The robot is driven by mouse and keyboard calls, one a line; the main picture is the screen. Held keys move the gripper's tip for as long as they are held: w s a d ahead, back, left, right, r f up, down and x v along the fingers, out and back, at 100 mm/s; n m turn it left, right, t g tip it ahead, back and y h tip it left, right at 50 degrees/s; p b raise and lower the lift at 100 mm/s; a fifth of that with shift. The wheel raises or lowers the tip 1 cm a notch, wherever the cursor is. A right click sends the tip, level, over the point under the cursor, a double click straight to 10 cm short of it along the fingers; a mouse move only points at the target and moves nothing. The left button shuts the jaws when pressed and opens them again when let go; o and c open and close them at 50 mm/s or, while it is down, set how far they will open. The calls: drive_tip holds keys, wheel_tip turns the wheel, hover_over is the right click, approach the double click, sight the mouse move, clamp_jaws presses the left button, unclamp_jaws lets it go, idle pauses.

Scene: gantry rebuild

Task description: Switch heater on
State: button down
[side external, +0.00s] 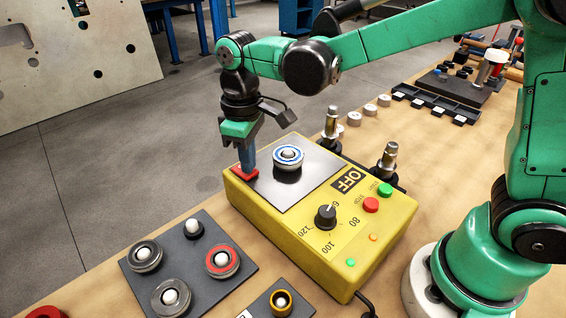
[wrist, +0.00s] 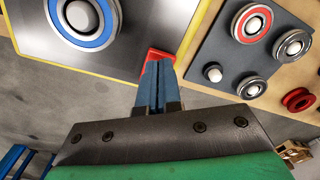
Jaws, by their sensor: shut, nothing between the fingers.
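The heater (side external: 292,247) is a yellow box with a dark metal plate (side external: 312,180) on top. Its black label reads OFF (side external: 348,180). A green button (side external: 385,190) and a red button (side external: 371,204) sit near its right end, with a black knob (side external: 325,217) closer to the front. My gripper (side external: 249,172) is shut and empty, pointing down over a red piece (side external: 240,174) at the plate's left corner. The red piece (wrist: 160,55) also shows just beyond the fingertips (wrist: 158,66) in the wrist view. I cannot tell whether they touch. The buttons are outside the wrist view.
A blue-ringed bearing (side external: 288,155) lies on the plate. A dark board (side external: 188,262) with several ring parts is at front left. Metal posts (side external: 332,122) (side external: 387,160) stand behind the heater. A cable runs from the heater's front right. Space above the buttons is clear.

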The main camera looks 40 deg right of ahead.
sight(323, 172)
drive_tip(key=shift+f, duration=0.4)
drive_tip(key=shift+r, duration=3.5)
drive_tip(key=s+d+t, duration=0.1)
drive_tip(key=s+d+m+t, duration=0.1)
drive_tip(key=d, duration=0.1)
drive_tip(key=s+d+m, duration=0.1)
drive_tip(key=shift+d+r+t, duration=0.15)
drive_tip(key=shift+d+t, duration=0.1)
drive_tip(key=shift+t, duration=0.15)
drive_tip(key=s+d+m+t, duration=0.1)
drive_tip(key=s+d+f+m+t, duration=0.1)
drive_tip(key=d, duration=0.1)
drive_tip(key=s+d+f+m+t, duration=0.1)
drive_tip(key=s, duration=0.1)
drive_tip(key=shift+d+f+t, duration=0.15)
drive_tip(key=shift+d+t, duration=0.1)
drive_tip(key=shift+t, duration=0.05)
drive_tip(key=shift+s+d+f+m+t, duration=0.3)
drive_tip(key=shift+f+m+t, duration=0.1)
drive_tip(key=shift+m, duration=0.1)
